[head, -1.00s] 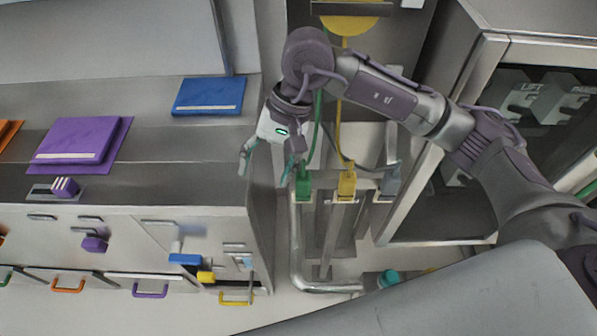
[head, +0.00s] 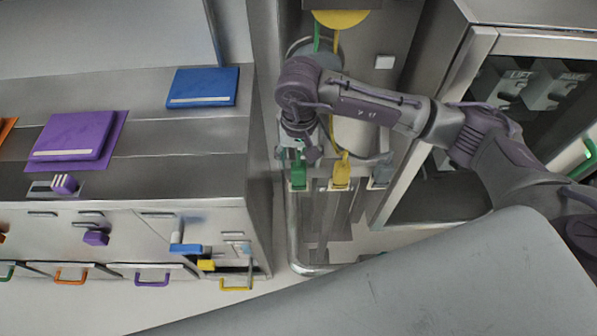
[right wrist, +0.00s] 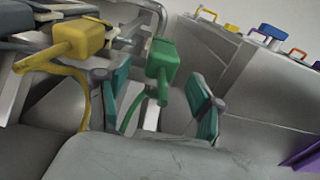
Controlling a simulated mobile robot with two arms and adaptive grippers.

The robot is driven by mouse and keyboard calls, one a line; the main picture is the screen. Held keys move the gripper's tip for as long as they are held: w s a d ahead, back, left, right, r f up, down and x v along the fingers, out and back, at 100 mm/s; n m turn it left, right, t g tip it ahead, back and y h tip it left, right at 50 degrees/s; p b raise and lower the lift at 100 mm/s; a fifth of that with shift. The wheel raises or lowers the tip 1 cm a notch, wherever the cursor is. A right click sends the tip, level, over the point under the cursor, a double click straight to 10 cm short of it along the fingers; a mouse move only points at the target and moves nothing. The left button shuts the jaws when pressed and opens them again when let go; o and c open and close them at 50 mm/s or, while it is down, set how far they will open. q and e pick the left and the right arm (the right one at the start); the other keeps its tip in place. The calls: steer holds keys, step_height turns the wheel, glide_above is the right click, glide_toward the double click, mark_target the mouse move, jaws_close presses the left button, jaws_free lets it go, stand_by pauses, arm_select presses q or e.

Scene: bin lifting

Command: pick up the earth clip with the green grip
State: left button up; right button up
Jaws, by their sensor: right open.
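The earth clip with the green grip (head: 299,176) hangs on a metal rail at the left of a row of clips in the head view. In the right wrist view its green grip (right wrist: 162,61) stands between my two teal-padded fingers. My right gripper (head: 297,156) is open right at the green grip, with one finger on each side. In the right wrist view my right gripper (right wrist: 162,102) shows a clear gap from the grip to each pad. My arm and wrist hide part of the clip's cable in the head view. My left gripper is out of view.
A yellow clip (head: 341,175) hangs close on the right of the green one, and a grey clip (head: 381,176) beyond it. A metal cabinet with drawers (head: 205,230) stands on the left. An open steel cabinet (head: 480,45) stands on the right.

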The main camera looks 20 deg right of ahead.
mark_target(298, 166)
steer(key=shift+s+a+f+p, duration=0.1)
steer(key=shift+f+p, duration=0.4)
steer(key=shift+f, duration=1.4)
jaws_close()
